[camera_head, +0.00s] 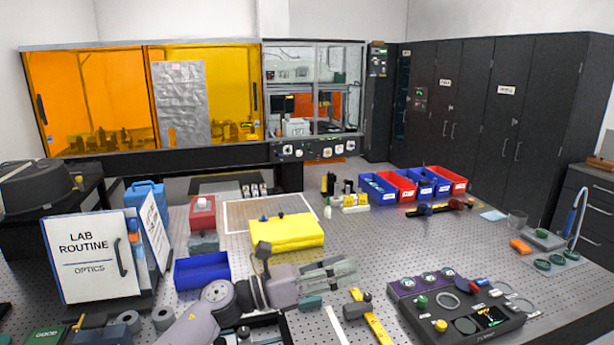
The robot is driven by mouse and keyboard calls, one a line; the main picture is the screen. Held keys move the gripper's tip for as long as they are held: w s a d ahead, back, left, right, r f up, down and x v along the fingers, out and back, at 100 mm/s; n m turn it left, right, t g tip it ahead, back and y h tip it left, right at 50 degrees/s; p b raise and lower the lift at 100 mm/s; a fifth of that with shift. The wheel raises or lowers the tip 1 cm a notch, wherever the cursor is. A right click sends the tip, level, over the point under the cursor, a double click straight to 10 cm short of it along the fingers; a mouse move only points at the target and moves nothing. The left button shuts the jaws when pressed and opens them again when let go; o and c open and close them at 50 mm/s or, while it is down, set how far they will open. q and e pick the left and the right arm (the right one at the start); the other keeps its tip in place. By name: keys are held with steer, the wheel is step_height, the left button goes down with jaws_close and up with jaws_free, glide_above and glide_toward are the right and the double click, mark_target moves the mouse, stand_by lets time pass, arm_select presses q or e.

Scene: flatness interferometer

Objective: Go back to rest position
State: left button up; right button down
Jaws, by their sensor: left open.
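My left arm (215,310) comes in from the bottom, left of centre, and reaches over the perforated optical table (400,250). My left gripper (345,270) points right, with its grey fingers apart. I see nothing held between them. It is in front of a yellow box (286,232) and right of an empty-looking blue bin (202,270). I cannot tell its height above the table. My right gripper is not in view.
A yellow-and-black tool (372,318) lies just below the left gripper. A dark tray of optics (458,312) sits at right front. A LAB ROUTINE binder (90,257) stands at left. Red and blue bins (397,183) line the back.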

arm_select(q)
steer(key=s+a+f+n+t+y, duration=0.4)
steer(key=a+f+n+y, duration=0.5)
steer(key=n, duration=0.8)
steer(key=s+a+f+n+t+y, duration=0.1)
steer(key=a+f+n+t+y, duration=0.85)
steer(key=n, duration=0.75)
steer(key=s+a+f+n+g, duration=0.3)
steer(key=s+f+n+g, duration=0.15)
steer(key=s, duration=0.55)
steer(key=s+a+f+n+g, duration=0.2)
steer(key=s+f+n+g, duration=0.15)
steer(key=s+g, duration=0.45)
steer(key=s+a+f+n+g, duration=0.3)
steer(key=s+f, duration=0.2)
steer(key=s, duration=0.7)
step_height(320, 180, down, 36)
steer(key=g+b, duration=0.1)
steer(key=b, duration=1.1)
steer(key=s+a+f+b, duration=0.1)
steer(key=s+f+b, duration=0.4)
steer(key=s+f, duration=0.4)
steer(key=s+a+f+g+b, duration=0.1)
steer(key=s+f+b, duration=0.4)
steer(key=f, duration=1.3)
steer(key=s+a, duration=0.1)
steer(key=s, duration=0.3)
steer(key=shift+f, duration=0.3)
steer(key=shift+y, duration=0.25)
